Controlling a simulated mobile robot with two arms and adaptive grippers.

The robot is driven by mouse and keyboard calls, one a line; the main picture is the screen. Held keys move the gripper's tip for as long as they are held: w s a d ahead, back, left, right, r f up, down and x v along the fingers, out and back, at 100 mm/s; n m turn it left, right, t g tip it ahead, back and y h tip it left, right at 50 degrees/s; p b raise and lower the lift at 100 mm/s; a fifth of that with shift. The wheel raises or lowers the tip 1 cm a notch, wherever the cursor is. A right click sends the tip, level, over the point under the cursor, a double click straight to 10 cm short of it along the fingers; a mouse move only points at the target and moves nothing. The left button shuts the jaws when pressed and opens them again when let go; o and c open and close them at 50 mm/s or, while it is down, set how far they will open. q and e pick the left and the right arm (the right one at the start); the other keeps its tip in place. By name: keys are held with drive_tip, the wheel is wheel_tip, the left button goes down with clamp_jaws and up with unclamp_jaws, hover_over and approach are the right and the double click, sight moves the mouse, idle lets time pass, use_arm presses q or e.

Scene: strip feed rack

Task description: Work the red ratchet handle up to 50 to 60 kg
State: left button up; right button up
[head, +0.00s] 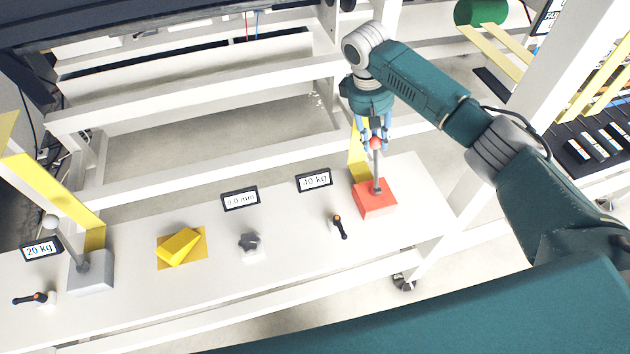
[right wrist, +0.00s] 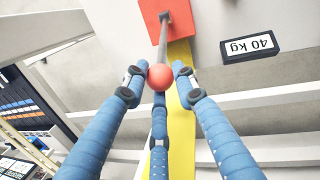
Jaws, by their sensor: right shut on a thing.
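The red ratchet handle is a grey lever (head: 376,168) with a red ball knob (head: 375,143), standing nearly upright from a red block (head: 376,200) on the white shelf. The display beside it (head: 314,180) reads 40 kg; it also shows upside down in the right wrist view (right wrist: 249,46). My right gripper (head: 374,136) is at the top of the lever, shut on the red knob. In the right wrist view the knob (right wrist: 160,77) sits among its blue fingers (right wrist: 158,84). My left gripper is not in view.
On the shelf (head: 300,225) are a black-and-orange lever (head: 340,227), a dark star knob (head: 249,242), a 0.0 mm display (head: 240,198) and a yellow wedge (head: 178,246). A grey block (head: 91,272) with a white-knobbed lever and a 20 kg display (head: 41,249) stand at left.

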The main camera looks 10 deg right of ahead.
drive_tip(key=shift+s, duration=0.15)
idle(0.5)
drive_tip(key=shift+s+d+r+t, duration=0.1)
drive_tip(key=shift+s+r+t, duration=0.05)
drive_tip(key=shift+s+t, duration=0.6)
drive_tip(key=shift+s+d+r+t, duration=0.15)
drive_tip(key=shift+s+t, duration=0.3)
drive_tip(key=shift+s, duration=0.5)
drive_tip(key=s+f+m+t+b, duration=0.1)
drive_tip(key=s+f+t+b, duration=0.1)
drive_tip(key=s+t+b, duration=0.4)
drive_tip(key=s+t, duration=0.2)
drive_tip(key=s, duration=0.3)
drive_tip(key=shift+s+d+f+y, duration=0.25)
drive_tip(key=shift+s+d+y, duration=0.05)
drive_tip(key=shift+s+d, duration=0.05)
